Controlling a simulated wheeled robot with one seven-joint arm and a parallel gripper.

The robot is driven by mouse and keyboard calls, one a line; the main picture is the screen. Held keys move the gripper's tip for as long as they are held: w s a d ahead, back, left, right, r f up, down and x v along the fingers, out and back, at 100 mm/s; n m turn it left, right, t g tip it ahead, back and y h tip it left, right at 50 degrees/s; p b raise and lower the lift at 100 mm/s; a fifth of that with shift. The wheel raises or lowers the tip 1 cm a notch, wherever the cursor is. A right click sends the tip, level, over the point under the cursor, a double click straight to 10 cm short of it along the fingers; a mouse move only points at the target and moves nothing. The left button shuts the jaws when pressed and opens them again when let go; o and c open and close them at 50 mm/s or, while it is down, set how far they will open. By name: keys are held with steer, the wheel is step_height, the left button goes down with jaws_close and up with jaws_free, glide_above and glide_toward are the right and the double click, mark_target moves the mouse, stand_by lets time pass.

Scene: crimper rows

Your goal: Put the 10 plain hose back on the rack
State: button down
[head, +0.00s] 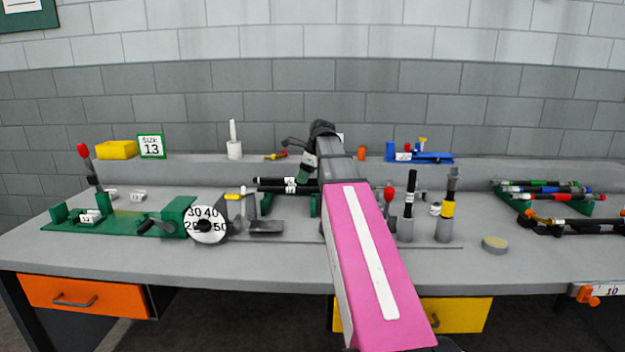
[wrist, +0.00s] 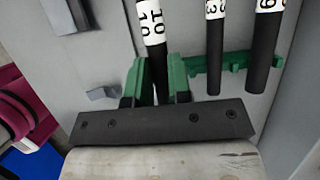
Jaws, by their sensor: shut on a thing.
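The 10 plain hose (wrist: 152,32) is black with a white band reading 10, and shows in the wrist view between the green fingers of my gripper (wrist: 158,88). My gripper is shut on it. The green rack (wrist: 238,60) is just to the right in that view and bears two other black hoses, one with a band ending in 3 (wrist: 214,45) and one ending in 9 (wrist: 264,50). In the head view the rack (head: 266,203) stands mid-bench, partly behind my pink arm, which hides much of the grip. I cannot tell whether the held hose touches the rack.
A green crimper (head: 130,222) with a numbered dial (head: 207,225) stands left of the rack. Upright tools (head: 408,205) stand close on the right. Another rack of coloured hoses (head: 545,190) is farther right. The front bench strip is mostly clear.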

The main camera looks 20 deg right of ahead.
steer(key=shift+w+a, duration=0.25)
steer(key=shift+w, duration=0.2)
steer(key=shift+f, duration=3.2)
steer(key=shift+f, duration=0.1)
steer(key=c, duration=1)
jaws_free()
steer(key=shift+o, duration=0.2)
